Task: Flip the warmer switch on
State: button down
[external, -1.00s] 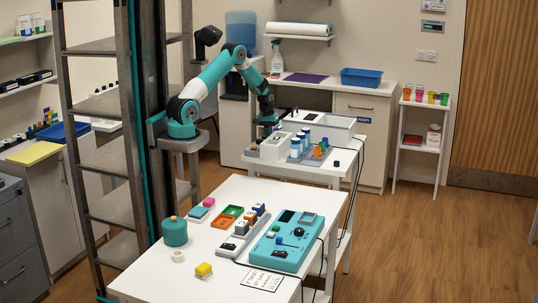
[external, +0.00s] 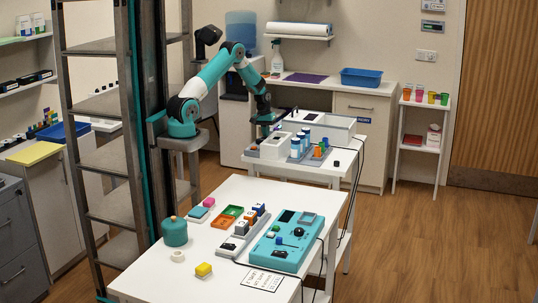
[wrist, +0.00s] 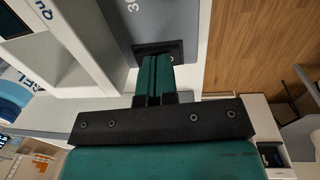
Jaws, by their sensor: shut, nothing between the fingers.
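My gripper (wrist: 158,82) has its two green fingers together, with nothing held. In the wrist view its tips are at a black switch plate (wrist: 176,46) on a grey panel (wrist: 152,18); the fingers hide much of the switch, so I cannot tell which way it is set or whether they touch it. The panel belongs to a white housing (wrist: 85,55), which appears to be the warmer. In the external view my gripper (external: 265,119) is low over the back table, beside the white unit (external: 274,149); the switch cannot be made out there.
Blue-and-white bottles (external: 296,148) and a larger white box (external: 338,130) stand close to the right of my gripper on the back table (external: 335,172). The front table (external: 150,283) holds a teal device (external: 270,255) and small blocks. Wood floor is open at the right.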

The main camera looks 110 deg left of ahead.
notch_tip(320, 180, up, 14)
jog(key=s+p, duration=0.2)
jog(key=p, duration=0.7)
jog(key=shift+p, duration=0.4)
jog(key=shift+w+f, duration=0.1)
jog(key=shift+f, duration=0.05)
jog(key=shift+w+t, duration=0.3)
jog(key=shift+w, duration=0.3)
jog(key=shift+b, duration=0.3)
jog(key=f+b, duration=0.3)
jog(key=f, duration=0.1)
jog(key=w+f+b, duration=0.1)
jog(key=f+b, duration=0.2)
jog(key=f, duration=0.2)
jog(key=f+b, duration=0.3)
jog(key=f, duration=0.1)
jog(key=shift+w+f+b, duration=0.15)
jog(key=shift+w+b, duration=0.25)
jog(key=shift+f, duration=0.25)
